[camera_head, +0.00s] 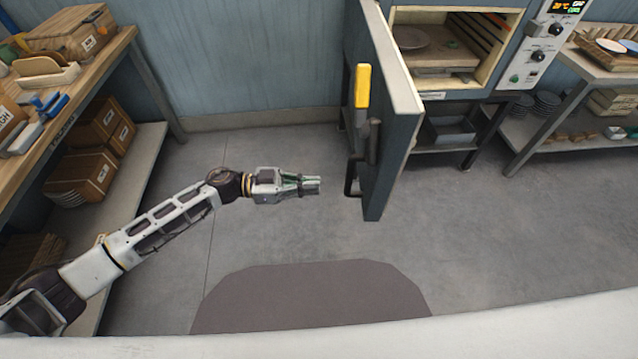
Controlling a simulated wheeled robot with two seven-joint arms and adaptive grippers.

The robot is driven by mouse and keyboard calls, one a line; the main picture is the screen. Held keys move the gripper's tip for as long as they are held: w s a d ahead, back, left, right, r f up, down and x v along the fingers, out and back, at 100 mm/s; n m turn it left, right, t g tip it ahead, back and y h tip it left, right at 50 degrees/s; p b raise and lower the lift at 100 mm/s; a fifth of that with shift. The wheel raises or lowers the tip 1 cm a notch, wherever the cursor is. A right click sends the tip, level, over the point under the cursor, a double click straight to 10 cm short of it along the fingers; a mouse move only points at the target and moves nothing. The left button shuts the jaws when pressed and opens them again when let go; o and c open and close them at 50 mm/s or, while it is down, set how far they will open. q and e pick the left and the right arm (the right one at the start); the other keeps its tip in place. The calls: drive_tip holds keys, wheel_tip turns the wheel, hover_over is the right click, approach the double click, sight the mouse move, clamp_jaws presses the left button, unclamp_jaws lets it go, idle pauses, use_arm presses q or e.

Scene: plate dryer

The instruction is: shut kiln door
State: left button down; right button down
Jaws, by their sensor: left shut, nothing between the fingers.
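The kiln (460,93) stands at the back right with its chamber open, showing a plate (410,37) on a shelf inside. Its blue-grey door (390,135) is swung wide open toward me, seen nearly edge-on. A yellow handle (362,86) and a dark latch bar (353,172) are on the door's left face. My left gripper (312,185) is shut and empty, a short way left of the door and latch bar, apart from them. My right gripper is not in view.
A wooden workbench (110,48) with boxes and tools runs along the left, with cartons (80,178) on its lower shelf. A table (590,72) with dishes stands at the far right. The floor (490,215) between is clear, with a dark mat (310,298) in front.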

sight(373, 186)
use_arm(q)
drive_tip(key=shift+s+d, duration=0.15)
drive_tip(key=shift+d, duration=2)
drive_tip(key=shift+s+d, duration=0.2)
drive_tip(key=shift+d, duration=2)
drive_tip(key=shift+s+d, duration=0.15)
drive_tip(key=shift+d, duration=2)
